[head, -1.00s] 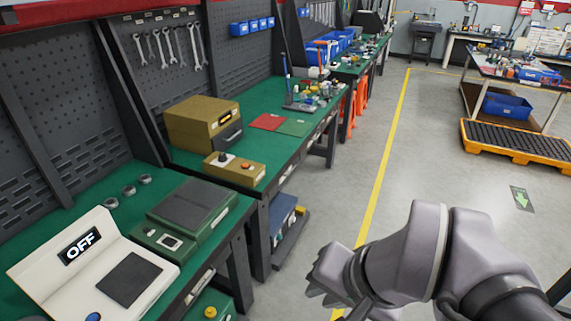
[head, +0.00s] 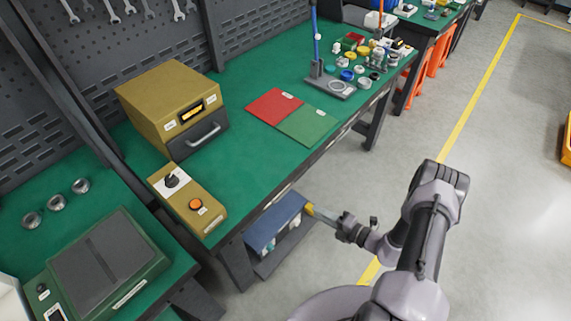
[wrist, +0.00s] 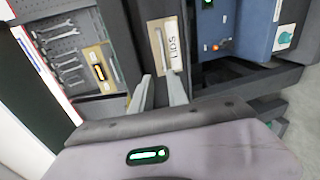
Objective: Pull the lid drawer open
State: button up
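The lid drawer's front shows in the wrist view as a dark panel with a pale label plate (wrist: 170,38) whose lettering, seen upside down, seems to read LIDS. A thin metal handle (wrist: 160,52) runs along this plate. My gripper (wrist: 162,76) is open, its two pale fingers apart and pointing at the handle's near end. I cannot tell whether they touch it. In the head view my gripper (head: 318,213) is low in front of the green workbench (head: 245,150), beside its front edge. The drawer looks shut; its front is hardly visible from the head.
A blue unit (head: 275,224) stands under the bench close to my gripper. On the bench are a mustard box (head: 160,95), a control box with an orange button (head: 188,198), and red (head: 273,104) and green (head: 308,125) mats.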

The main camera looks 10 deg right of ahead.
aim_at(283, 194)
jog(key=shift+m, duration=0.4)
jog(key=shift+f+b+x, duration=0.15)
jog(key=shift+b+x, duration=0.55)
jog(key=shift+x, duration=2.2)
jog(key=shift+f+b+x, duration=0.15)
jog(key=shift+b+x, duration=0.55)
jog(key=shift+x, duration=2.15)
jog(key=shift+f+b+x, duration=0.15)
jog(key=shift+b+x, duration=0.55)
jog(key=shift+x, duration=2.2)
jog(key=shift+d, duration=0.15)
grip_shut()
